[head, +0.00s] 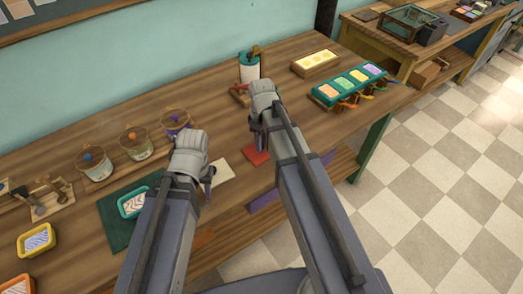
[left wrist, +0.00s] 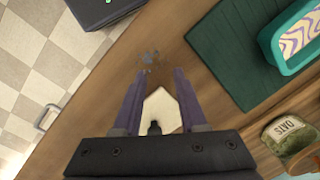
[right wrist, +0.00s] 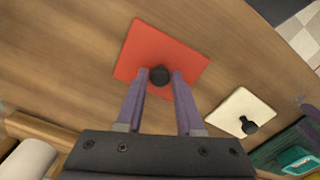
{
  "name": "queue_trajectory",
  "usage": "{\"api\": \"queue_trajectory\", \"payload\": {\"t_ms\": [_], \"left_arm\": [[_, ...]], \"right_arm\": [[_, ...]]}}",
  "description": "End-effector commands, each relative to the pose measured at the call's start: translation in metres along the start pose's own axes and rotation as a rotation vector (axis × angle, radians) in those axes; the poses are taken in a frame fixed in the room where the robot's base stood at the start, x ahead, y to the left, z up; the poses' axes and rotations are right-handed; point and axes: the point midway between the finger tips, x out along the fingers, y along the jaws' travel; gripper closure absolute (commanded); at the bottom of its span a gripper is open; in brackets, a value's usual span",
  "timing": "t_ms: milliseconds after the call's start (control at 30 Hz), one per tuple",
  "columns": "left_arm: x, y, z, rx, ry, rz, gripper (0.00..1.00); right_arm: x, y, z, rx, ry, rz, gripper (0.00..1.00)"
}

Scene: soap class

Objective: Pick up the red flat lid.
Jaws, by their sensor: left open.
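The red flat lid (right wrist: 160,55) is a square plate with a black knob in the middle. It lies over the wooden table top in the right wrist view, and part of it shows in the head view (head: 256,156) below my right gripper. My right gripper (right wrist: 161,75) has one finger on each side of the knob. I cannot tell whether the fingers press on it or whether the lid is clear of the table. My left gripper (left wrist: 161,72) is open and empty above the table's front edge, beside the cream lid.
A cream lid (right wrist: 240,112) with a black knob lies near the red one. A green mat (head: 121,218) with a teal tray (head: 133,203) is to the left. Cups stand behind it. A white and teal holder (head: 249,68) stands behind my right gripper.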

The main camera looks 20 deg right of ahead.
Motion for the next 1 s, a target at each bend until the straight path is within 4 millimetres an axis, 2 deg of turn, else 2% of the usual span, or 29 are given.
{"api": "queue_trajectory", "payload": {"t_ms": [33, 300, 767, 1000], "left_arm": [[0.0, 0.0, 0.0, 0.0, 0.0, 0.0, 0.58], [0.0, 0.0, 0.0, 0.0, 0.0, 0.0, 0.58], [-0.001, 0.0, 0.0, 0.0, 0.0, 0.0, 0.58], [-0.013, -0.001, 0.001, 0.0, 0.0, 0.0, 0.58]], "right_arm": [[0.0, 0.0, 0.0, 0.0, 0.0, 0.0, 0.71], [0.0, 0.0, 0.0, 0.0, 0.0, 0.0, 1.0], [-0.001, 0.0, 0.0, 0.0, 0.0, 0.0, 1.0], [-0.013, 0.0, 0.0, 0.0, 0.0, 0.0, 1.0]]}}
